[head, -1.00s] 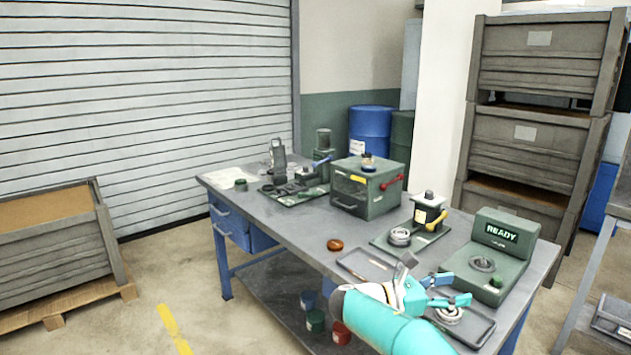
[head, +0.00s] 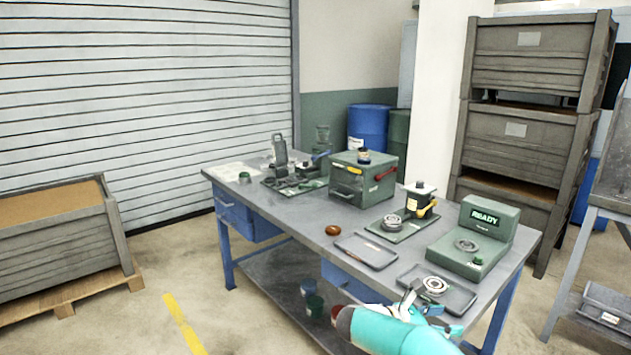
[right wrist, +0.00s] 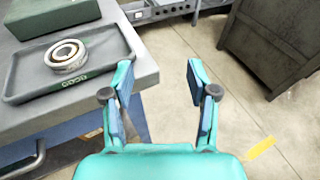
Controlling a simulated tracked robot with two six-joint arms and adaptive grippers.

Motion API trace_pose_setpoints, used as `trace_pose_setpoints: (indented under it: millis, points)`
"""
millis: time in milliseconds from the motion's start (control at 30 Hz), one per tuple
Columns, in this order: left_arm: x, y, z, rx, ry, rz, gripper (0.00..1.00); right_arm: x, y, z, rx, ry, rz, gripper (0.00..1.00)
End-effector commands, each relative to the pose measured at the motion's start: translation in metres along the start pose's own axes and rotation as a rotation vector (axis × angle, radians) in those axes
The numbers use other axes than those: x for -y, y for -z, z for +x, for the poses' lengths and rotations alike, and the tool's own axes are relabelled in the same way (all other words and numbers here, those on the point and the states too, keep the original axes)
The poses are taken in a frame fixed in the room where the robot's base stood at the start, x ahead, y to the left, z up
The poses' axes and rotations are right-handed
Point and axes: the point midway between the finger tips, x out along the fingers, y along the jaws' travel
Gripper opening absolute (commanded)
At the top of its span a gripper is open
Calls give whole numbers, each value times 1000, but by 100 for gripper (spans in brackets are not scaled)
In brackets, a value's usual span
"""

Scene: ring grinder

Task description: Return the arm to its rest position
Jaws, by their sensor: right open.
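My right arm comes in at the bottom of the head view, and its gripper (head: 432,312) is just off the front edge of the workbench (head: 300,216). In the right wrist view the right gripper (right wrist: 160,85) has its two fingers apart with nothing between them; bare floor shows behind. A metal ring (head: 434,286) lies in the front tray (head: 465,300). In the right wrist view the ring (right wrist: 67,56) sits in the tray (right wrist: 110,50) marked GOOD, left of the fingers and apart from them. My left gripper is not in view.
Crates (head: 520,140) stand behind. Floor left of the bench is mostly clear.

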Motion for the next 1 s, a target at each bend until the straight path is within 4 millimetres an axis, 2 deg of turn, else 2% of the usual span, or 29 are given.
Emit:
trace_pose_setpoints:
  millis: [167,267,367,400,500,567,600,700,833,900,1000]
  points:
    - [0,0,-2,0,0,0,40,8,61,11,-182,-27,-12,59]
    - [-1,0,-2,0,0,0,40,20,110,13,-333,-28,-5,59]
    - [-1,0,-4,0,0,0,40,43,170,7,-534,1,25,59]
    - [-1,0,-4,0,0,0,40,55,195,1,-621,23,46,59]
    - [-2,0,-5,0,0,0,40,90,251,-20,-839,113,125,59]
    - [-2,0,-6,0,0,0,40,113,281,-38,-966,192,192,59]
    - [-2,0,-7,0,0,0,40,129,299,-52,-1050,256,245,59]
    - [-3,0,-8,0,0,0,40,172,336,-92,-1246,470,424,59]
    - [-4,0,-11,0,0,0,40,220,360,-145,-1406,853,772,59]
    - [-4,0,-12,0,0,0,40,238,363,-162,-1416,1050,972,59]
    - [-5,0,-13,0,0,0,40,259,362,-171,-1358,1279,1234,59]
